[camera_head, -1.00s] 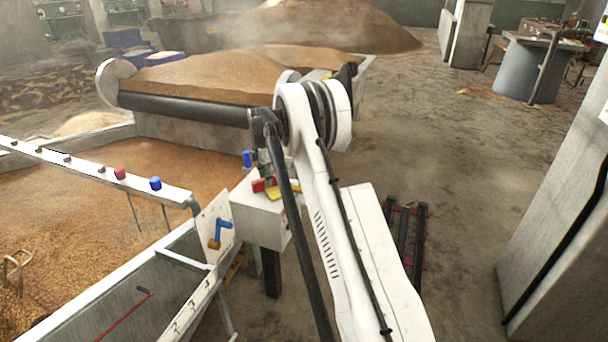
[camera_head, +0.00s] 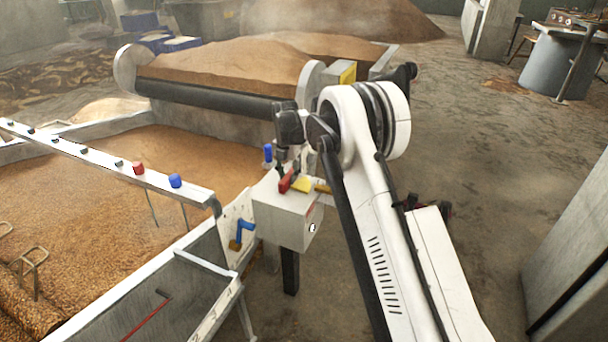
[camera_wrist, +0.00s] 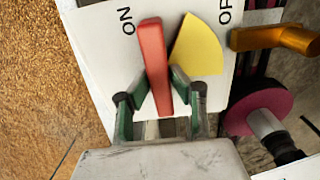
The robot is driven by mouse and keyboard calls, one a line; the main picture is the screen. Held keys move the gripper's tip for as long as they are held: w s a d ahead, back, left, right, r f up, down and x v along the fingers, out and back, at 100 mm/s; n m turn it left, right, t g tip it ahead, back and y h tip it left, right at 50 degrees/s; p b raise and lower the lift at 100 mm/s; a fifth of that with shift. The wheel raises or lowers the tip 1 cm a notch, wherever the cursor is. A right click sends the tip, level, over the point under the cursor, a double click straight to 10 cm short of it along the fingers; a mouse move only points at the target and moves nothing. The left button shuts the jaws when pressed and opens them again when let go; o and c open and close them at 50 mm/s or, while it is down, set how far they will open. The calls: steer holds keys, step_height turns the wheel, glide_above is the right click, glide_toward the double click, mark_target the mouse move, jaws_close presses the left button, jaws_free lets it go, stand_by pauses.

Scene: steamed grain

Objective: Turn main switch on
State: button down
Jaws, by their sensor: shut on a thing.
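The main switch is a red lever (camera_wrist: 152,55) on the white top of a control box (camera_head: 283,218). In the wrist view it points near the ON label, with a yellow sector (camera_wrist: 200,48) between it and the OFF label. My gripper (camera_wrist: 160,97) is shut on the red lever, one finger on each side of its lower part. In the head view my gripper (camera_head: 289,172) reaches down from above onto the red lever (camera_head: 287,182), beside the yellow sector (camera_head: 302,185). The lever's pivot end is partly hidden by my gripper.
A blue knob (camera_head: 268,152) stands behind the box, and a blue crank handle (camera_head: 245,228) is on the panel to its left. An orange handle (camera_wrist: 275,39) and a magenta disc (camera_wrist: 254,110) are close on the right. The grain trough (camera_head: 120,200) lies left; open floor is right.

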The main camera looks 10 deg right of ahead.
stand_by(0.4)
steer(key=c, duration=1.6)
jaws_free()
steer(key=shift+o, duration=0.2)
step_height(320, 180, up, 12)
steer(key=shift+r, duration=0.1)
